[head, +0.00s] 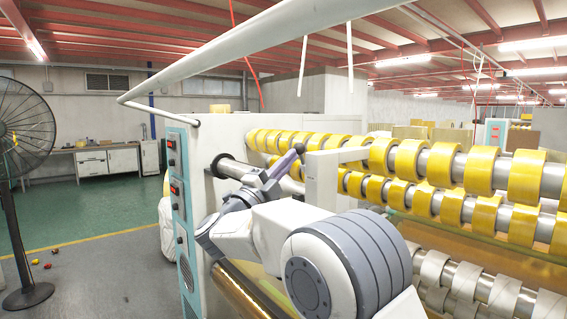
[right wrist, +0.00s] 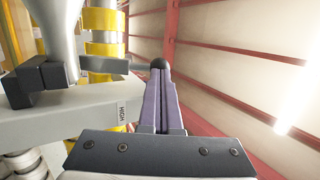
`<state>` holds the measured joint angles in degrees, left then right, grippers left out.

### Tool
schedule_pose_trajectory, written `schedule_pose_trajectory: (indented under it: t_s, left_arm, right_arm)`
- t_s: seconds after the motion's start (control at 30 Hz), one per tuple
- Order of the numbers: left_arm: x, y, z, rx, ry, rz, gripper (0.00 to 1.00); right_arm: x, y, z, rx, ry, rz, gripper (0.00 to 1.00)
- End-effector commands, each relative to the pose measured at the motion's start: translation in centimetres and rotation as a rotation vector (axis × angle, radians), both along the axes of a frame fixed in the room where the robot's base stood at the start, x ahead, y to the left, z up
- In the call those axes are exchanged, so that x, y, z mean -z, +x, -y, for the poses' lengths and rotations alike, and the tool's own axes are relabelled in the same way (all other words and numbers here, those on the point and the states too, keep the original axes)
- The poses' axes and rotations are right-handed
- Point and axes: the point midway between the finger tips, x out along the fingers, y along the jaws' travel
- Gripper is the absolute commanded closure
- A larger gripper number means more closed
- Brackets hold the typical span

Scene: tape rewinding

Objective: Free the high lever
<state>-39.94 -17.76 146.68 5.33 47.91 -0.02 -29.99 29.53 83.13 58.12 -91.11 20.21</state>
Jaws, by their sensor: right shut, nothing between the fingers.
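My right gripper (head: 293,157) is shut and empty, its purple fingers pointing up beside the machine's pale bracket (head: 321,178). In the right wrist view the shut fingers (right wrist: 161,85) rise beside a pale beam (right wrist: 75,125) that carries a small "HIGH" label (right wrist: 122,111). A dark round knob (right wrist: 158,64) shows at the fingertips, at the end of a grey rod (right wrist: 118,72); it looks like the high lever. Whether the fingers touch it I cannot tell. Black blocks (right wrist: 38,82) sit on the beam to the left. My left gripper is not in view.
The machine carries rows of yellow tape rolls (head: 480,170) on shafts to the right, with pale rolls (head: 460,280) below. A white rail (head: 250,50) crosses above. A fan (head: 22,130) stands at the far left. The floor (head: 90,215) between is mostly clear.

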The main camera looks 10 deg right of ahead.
Motion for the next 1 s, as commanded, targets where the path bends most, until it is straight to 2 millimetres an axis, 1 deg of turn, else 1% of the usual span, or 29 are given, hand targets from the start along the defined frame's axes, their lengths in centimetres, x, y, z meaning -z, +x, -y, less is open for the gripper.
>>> schedule_pose_trajectory:
  t_s: [0.2,0.33,0.37,0.5,0.6,0.67,0.77,1.0]
  left_arm:
    - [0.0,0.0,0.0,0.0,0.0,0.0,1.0]
    - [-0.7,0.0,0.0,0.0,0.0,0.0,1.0]
    - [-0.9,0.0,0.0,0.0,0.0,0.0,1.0]
    - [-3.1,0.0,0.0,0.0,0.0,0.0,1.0]
    - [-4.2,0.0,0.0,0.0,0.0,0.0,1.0]
    - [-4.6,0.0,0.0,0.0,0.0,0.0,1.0]
    - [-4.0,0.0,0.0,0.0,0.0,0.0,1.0]
    - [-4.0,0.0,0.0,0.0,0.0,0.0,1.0]
  right_arm:
    - [-0.1,0.0,0.0,0.0,0.004,-0.002,1.0]
    - [-1.1,0.2,0.5,0.002,0.065,-0.034,1.0]
    - [-1.5,0.3,0.7,0.001,0.091,-0.049,1.0]
    - [-3.1,1.0,1.8,0.001,0.223,-0.131,1.0]
    - [-3.4,1.5,2.5,0.002,0.29,-0.175,1.0]
    - [-3.6,1.8,3.0,0.001,0.318,-0.191,1.0]
    - [-3.5,2.2,3.7,0.002,0.318,-0.193,1.0]
    - [-3.5,2.3,3.7,-0.001,0.316,-0.195,1.0]
